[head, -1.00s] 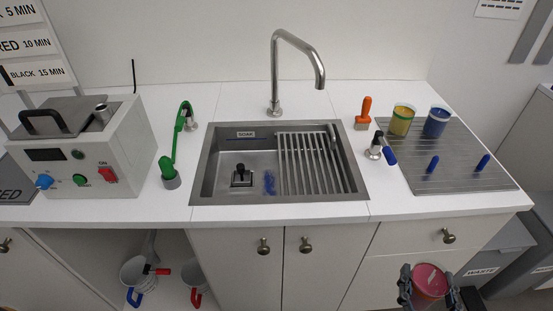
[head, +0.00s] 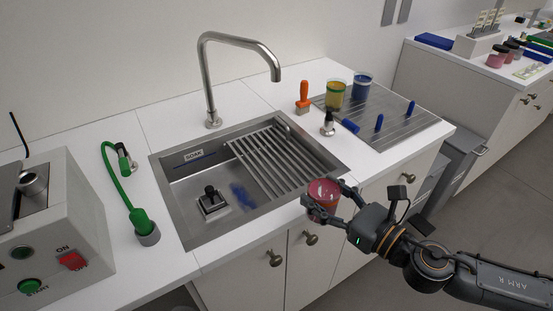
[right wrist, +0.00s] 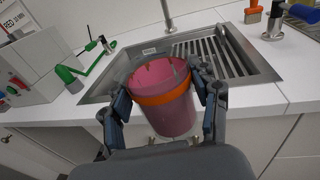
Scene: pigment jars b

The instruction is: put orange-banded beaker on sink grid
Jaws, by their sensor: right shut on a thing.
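The orange-banded beaker (right wrist: 163,113) is pinkish-red with an orange band below its rim; it also shows in the head view (head: 323,194). My right gripper (head: 330,200) is shut on it and holds it upright just in front of the counter's front edge, near the sink's right front corner. In the right wrist view the fingers (right wrist: 160,108) press on both sides of the beaker. The sink grid (head: 275,160) is a set of metal bars over the right part of the sink; it also shows beyond the beaker in the right wrist view (right wrist: 222,55). My left gripper is not in view.
The sink's left basin (head: 190,190) holds a black plug-like piece (head: 211,201). A tall faucet (head: 208,80) stands behind the sink. An orange-handled brush (head: 303,98), a yellow beaker (head: 335,95) and a blue beaker (head: 362,86) stand to the right.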

